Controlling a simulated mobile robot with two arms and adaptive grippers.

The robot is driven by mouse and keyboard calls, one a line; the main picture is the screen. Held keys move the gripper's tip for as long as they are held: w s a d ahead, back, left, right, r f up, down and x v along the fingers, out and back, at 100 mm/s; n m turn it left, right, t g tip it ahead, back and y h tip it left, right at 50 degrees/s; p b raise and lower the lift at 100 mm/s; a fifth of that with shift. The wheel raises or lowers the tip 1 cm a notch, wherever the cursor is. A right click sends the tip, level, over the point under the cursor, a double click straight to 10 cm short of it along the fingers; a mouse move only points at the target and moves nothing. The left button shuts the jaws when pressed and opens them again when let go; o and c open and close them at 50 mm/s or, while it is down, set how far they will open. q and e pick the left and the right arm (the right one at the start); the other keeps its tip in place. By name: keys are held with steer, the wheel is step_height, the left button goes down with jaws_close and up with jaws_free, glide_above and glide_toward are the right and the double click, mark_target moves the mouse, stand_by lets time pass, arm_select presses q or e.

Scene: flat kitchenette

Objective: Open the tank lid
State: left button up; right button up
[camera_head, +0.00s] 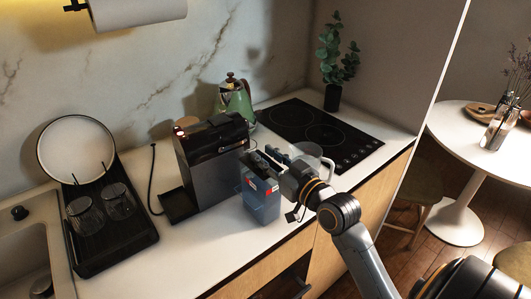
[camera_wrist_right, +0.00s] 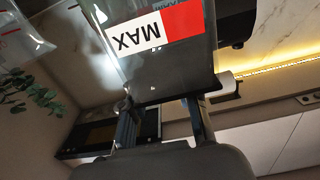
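The tank (camera_head: 262,200) is a bluish see-through box with a red and white label near its top. It stands upright on the counter, right of the black coffee machine. In the right wrist view the tank (camera_wrist_right: 165,65) shows its MAX label upside down. My right gripper (camera_head: 264,160) is at the tank's top edge, with its wrist to the right. In the right wrist view its two fingers (camera_wrist_right: 160,108) are spread apart and reach to the dark top edge. The lid is mostly hidden by the fingers; I cannot tell its angle. My left gripper is out of view.
The coffee machine (camera_head: 213,155) stands close left of the tank. A clear jug (camera_head: 318,155) is just behind my right gripper. A green kettle (camera_head: 236,102), a black hob (camera_head: 318,132) and a potted plant (camera_head: 334,90) are behind. Front counter left of the tank is clear.

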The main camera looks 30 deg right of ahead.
steer(key=shift+w, duration=0.25)
jaws_close()
